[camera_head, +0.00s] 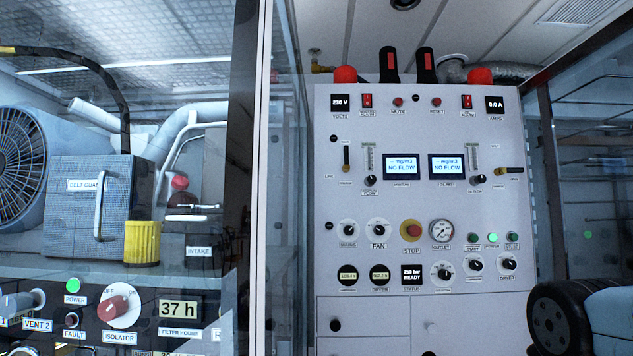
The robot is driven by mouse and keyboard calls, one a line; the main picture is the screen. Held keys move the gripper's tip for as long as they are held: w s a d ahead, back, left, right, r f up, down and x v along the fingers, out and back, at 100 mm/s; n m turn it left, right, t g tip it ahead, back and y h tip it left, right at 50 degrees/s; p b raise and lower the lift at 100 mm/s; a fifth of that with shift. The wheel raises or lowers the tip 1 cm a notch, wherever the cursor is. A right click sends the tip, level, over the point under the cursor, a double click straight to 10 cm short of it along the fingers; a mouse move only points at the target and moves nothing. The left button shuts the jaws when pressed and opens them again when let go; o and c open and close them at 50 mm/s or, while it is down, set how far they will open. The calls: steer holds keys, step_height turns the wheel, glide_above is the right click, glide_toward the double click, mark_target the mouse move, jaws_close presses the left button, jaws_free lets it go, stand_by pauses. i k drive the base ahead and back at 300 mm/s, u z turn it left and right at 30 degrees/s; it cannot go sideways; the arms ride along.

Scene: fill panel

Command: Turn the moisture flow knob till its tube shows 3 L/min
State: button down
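The grey panel (390,215) stands at the centre right. It has two clear flow tubes, the left tube (370,157) and the right tube (477,160). A black knob sits below each: the left flow knob (370,180) and the right flow knob (478,180). The left display (402,167) and the right display (447,166) both read "-- mg/m3 NO FLOW". The small labels are too blurred to tell which knob is for moisture, and no float level can be read. My gripper is not in view.
A red stop button (412,231) is lower. Glass doors flank the panel.

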mark_target(372, 179)
steer(key=z, duration=0.4)
steer(key=k, duration=1.3)
steer(key=u, duration=0.5)
steer(key=i, duration=1)
steer(key=z, duration=0.05)
